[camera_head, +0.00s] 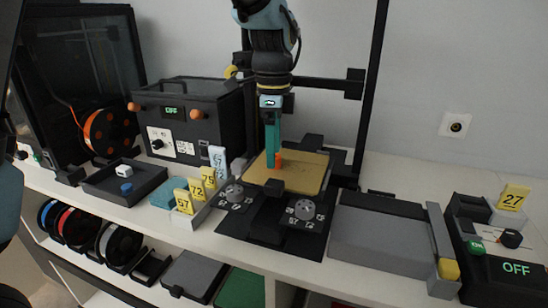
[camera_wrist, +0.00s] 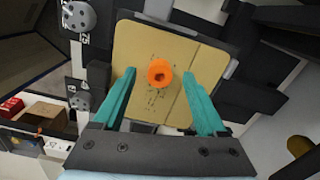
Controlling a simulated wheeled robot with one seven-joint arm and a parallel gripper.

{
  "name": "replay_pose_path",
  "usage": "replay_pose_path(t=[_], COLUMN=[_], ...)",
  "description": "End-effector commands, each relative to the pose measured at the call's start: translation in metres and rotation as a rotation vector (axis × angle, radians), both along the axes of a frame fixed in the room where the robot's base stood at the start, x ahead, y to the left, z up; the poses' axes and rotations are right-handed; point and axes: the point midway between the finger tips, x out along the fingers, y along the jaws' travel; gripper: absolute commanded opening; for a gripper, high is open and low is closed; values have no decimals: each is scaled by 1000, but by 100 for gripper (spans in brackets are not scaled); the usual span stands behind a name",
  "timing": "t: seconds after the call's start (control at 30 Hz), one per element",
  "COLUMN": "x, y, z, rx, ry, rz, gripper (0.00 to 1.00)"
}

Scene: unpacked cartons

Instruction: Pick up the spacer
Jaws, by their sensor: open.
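The spacer is a small orange ring-shaped piece with a hole in its top. It stands on the tan plate (camera_head: 302,172) of a dark machine. In the wrist view the spacer (camera_wrist: 161,73) is near the middle of the tan plate (camera_wrist: 140,45). My gripper (camera_head: 274,152) has teal fingers and points down over the plate, close to the spacer (camera_head: 279,161). In the wrist view my gripper (camera_wrist: 161,92) is open, with one finger on each side of the spacer. Clear gaps show between the spacer and both fingers.
Two grey knobs (camera_head: 304,209) are in front of the plate. A black frame post (camera_head: 368,95) rises behind. Yellow number tags (camera_head: 183,201) stand to the left, and a dark tray (camera_head: 125,183) lies beyond them. A flat grey unit (camera_head: 380,235) is on the right.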

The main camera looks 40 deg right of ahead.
Motion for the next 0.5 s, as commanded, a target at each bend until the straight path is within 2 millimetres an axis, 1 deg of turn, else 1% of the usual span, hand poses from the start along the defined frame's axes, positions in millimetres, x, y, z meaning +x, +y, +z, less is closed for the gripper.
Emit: replay_pose_path(t=[0.1, 0.3, 0.5], x=[0, 0, 0], y=[0, 0, 0], z=[-7, -7, -7], rx=[1, 0, 0], ry=[1, 0, 0], rz=[-1, 0, 0], gripper=[74, 74, 52])
